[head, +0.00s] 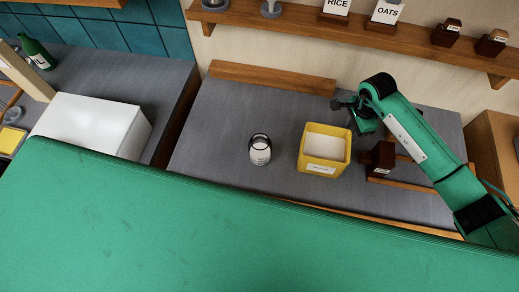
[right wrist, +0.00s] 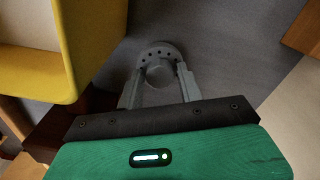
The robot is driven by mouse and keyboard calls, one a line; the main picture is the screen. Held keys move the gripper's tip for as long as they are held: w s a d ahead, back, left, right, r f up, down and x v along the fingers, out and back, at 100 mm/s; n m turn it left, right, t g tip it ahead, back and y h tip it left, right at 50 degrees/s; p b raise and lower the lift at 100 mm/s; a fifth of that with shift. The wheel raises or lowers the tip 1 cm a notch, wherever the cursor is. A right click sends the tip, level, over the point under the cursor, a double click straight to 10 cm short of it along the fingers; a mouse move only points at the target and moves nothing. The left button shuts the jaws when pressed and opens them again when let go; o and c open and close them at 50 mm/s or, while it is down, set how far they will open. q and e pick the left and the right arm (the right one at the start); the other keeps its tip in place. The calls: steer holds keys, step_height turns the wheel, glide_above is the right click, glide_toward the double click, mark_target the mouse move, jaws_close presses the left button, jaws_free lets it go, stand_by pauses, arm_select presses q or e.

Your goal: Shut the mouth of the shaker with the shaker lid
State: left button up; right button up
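The shaker (head: 260,155) stands upright on the grey counter in the head view. It is a small clear jar with a dark rim, pale contents and a label, and its mouth is uncovered. My right gripper (head: 343,105) is over the counter's back right part, behind the yellow box. In the right wrist view its two fingers (right wrist: 159,80) press against the sides of the shaker lid (right wrist: 160,52), a grey round piece with small holes and a round centre. The lid cannot be made out in the head view. My left gripper is in neither view.
A yellow open box (head: 325,167) with white contents stands between the shaker and my right arm. A dark brown block (head: 381,156) is right of it. A wooden shelf (head: 300,26) with jars and labelled holders runs above. The counter left of the shaker is clear.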

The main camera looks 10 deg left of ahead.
jaws_close()
steer(key=shift+r+p, duration=0.65)
steer(key=shift+r, duration=1.25)
steer(key=shift+r+p, duration=0.9)
steer(key=shift+r, duration=1.55)
steer(key=shift+s, duration=0.1)
